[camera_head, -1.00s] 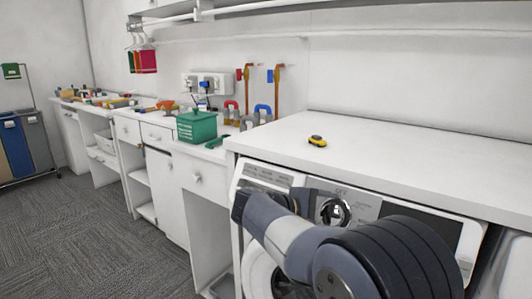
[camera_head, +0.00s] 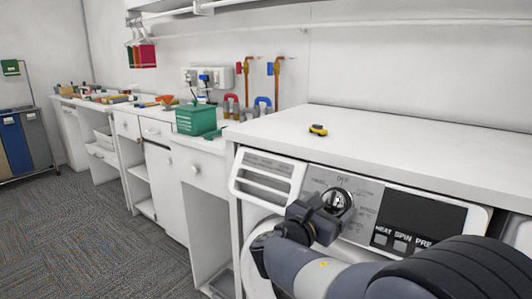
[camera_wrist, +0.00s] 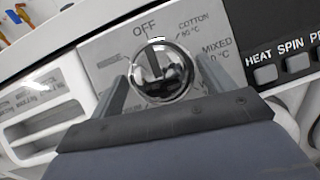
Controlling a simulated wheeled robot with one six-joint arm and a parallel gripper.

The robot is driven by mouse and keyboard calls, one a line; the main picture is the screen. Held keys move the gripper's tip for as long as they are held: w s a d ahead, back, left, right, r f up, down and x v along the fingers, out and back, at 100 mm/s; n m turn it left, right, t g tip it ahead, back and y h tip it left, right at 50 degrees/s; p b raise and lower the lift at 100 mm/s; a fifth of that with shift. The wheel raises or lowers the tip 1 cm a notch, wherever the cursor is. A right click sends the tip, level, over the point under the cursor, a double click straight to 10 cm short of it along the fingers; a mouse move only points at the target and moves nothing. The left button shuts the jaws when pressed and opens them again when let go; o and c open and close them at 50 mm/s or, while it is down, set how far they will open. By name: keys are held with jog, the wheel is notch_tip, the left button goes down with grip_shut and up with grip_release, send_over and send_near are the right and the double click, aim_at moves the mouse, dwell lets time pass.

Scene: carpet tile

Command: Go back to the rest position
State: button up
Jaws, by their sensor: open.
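My gripper (camera_head: 325,212) is in front of the washing machine's control panel, just below and at the round dial. The chrome dial (camera_head: 337,201) has a dark pointer bar and sits under the word OFF. In the wrist view the dial (camera_wrist: 160,72) shows between my open fingers (camera_wrist: 163,90), its pointer upright toward OFF. I cannot tell whether the fingers touch the dial. The washing machine (camera_head: 300,172) stands under the white counter, its round door partly hidden by my arm.
A small yellow and black object (camera_head: 318,130) lies on the white counter (camera_head: 400,150) above. The carpet at left is clear.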

jog(key=shift+s+n+t+y+p, duration=0.1)
jog(key=shift+n+t+y+p, duration=0.45)
jog(key=shift+n, duration=1.25)
jog(key=shift+d, duration=0.1)
